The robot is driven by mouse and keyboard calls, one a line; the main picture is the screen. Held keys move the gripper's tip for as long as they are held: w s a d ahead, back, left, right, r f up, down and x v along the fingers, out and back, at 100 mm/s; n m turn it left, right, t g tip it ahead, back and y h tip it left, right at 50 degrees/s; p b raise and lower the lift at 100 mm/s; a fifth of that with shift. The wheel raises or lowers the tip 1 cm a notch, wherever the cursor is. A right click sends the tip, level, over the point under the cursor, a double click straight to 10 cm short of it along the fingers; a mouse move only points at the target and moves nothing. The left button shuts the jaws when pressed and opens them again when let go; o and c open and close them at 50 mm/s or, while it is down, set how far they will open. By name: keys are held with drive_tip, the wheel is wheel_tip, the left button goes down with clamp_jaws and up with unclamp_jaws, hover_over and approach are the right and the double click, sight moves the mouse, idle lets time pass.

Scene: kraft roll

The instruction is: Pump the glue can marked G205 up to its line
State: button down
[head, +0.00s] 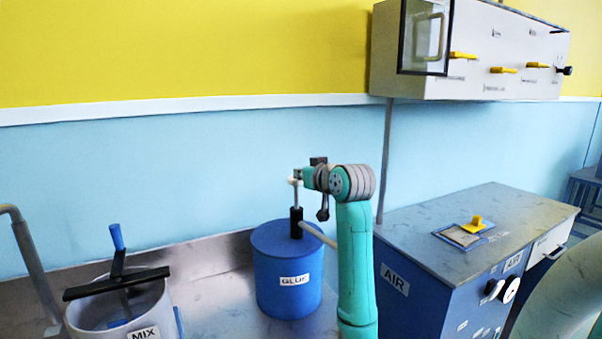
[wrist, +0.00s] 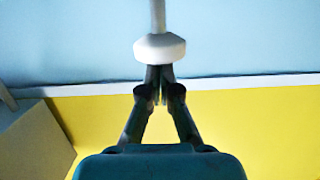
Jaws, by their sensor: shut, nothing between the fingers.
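A blue can (head: 287,275) stands on the metal bench in the head view. Its label reads GLUE; I see no G205 marking and no fill line. A thin pump rod (head: 296,196) rises from a black collar on its lid, with a white knob (head: 293,181) on top. The rod looks raised well above the collar. My gripper (head: 299,173) is at the knob. In the wrist view my gripper (wrist: 160,78) is shut and empty, its fingertips at the end of the white knob (wrist: 160,47). I cannot tell whether they touch it.
A grey pot marked MIX (head: 143,305) with a black crossbar and blue handle stands at the left. A blue cabinet marked AIR (head: 420,295) stands right of my arm. A wall box (head: 480,50) with yellow levers hangs above it. A pale spout sticks out beside the collar.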

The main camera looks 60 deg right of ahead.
sight(296, 193)
wheel_tip(296, 193, down, 7)
drive_tip(key=shift+r, duration=0.2)
drive_tip(key=shift+f, duration=0.1)
idle(0.4)
